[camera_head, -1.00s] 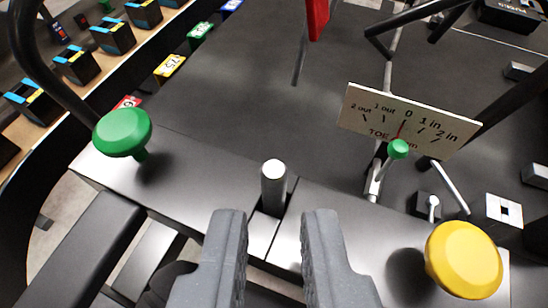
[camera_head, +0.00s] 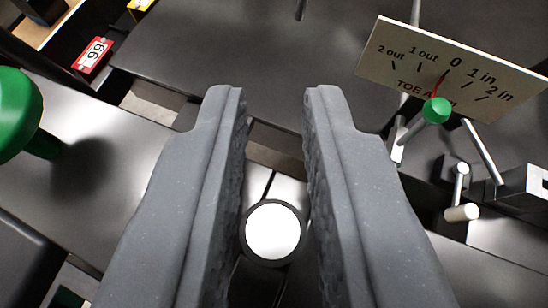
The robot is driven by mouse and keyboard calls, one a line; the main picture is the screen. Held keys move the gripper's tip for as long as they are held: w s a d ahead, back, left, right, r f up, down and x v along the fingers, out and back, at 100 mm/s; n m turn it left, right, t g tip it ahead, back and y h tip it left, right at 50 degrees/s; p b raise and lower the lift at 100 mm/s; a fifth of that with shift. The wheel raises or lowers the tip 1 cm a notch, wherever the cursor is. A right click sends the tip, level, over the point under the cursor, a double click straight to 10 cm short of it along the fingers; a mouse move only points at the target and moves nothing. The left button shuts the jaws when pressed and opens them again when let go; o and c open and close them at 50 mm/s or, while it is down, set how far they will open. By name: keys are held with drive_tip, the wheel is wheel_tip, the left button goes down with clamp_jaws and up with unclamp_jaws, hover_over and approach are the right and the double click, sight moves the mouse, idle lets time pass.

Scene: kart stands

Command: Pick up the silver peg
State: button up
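The silver peg (camera_head: 273,230) stands upright, seen from above as a bright round top with a dark rim. It sits at a slot in the dark bench surface. My gripper (camera_head: 275,95) is open, with one grey finger on each side of the peg. The peg is between the fingers, close to the left finger's inner face; I cannot tell whether they touch. The peg's lower part is hidden below its top.
A green knob (camera_head: 17,115) stands at the left edge. At the right are a toe gauge plate (camera_head: 440,70) with a green knob (camera_head: 436,110) and several metal rods. A red number tag (camera_head: 93,54) is at upper left.

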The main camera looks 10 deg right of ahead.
clamp_jaws()
